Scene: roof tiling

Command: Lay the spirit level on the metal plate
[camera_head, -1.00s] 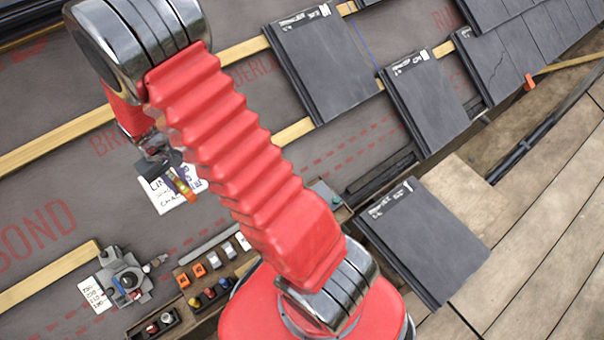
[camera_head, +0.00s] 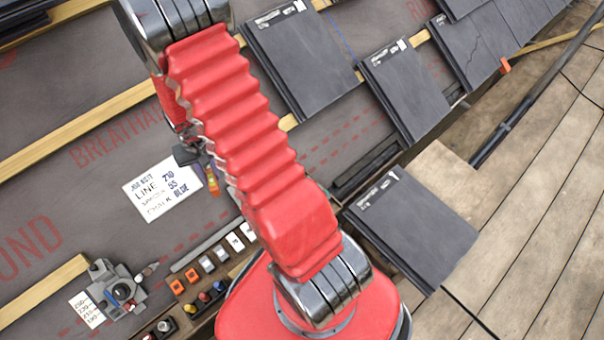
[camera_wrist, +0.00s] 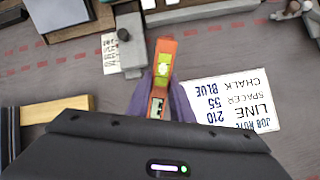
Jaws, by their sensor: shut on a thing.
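My gripper (camera_wrist: 162,98) is shut on the spirit level (camera_wrist: 164,72), an orange bar with yellow-green vials, held between two purplish fingers. In the head view my gripper (camera_head: 190,156) and the level (camera_head: 211,178) hang just right of the job note, partly behind my arm. A pale grey flat plate (camera_wrist: 58,12), likely the metal plate, lies at the top left of the wrist view, apart from the level. My arm seems to hide it in the head view.
The job note (camera_head: 162,188) lies on the membrane. A grey piece with a black knob (camera_wrist: 125,45) is close beside the level's far end. Loose slates (camera_head: 412,230) are at the right.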

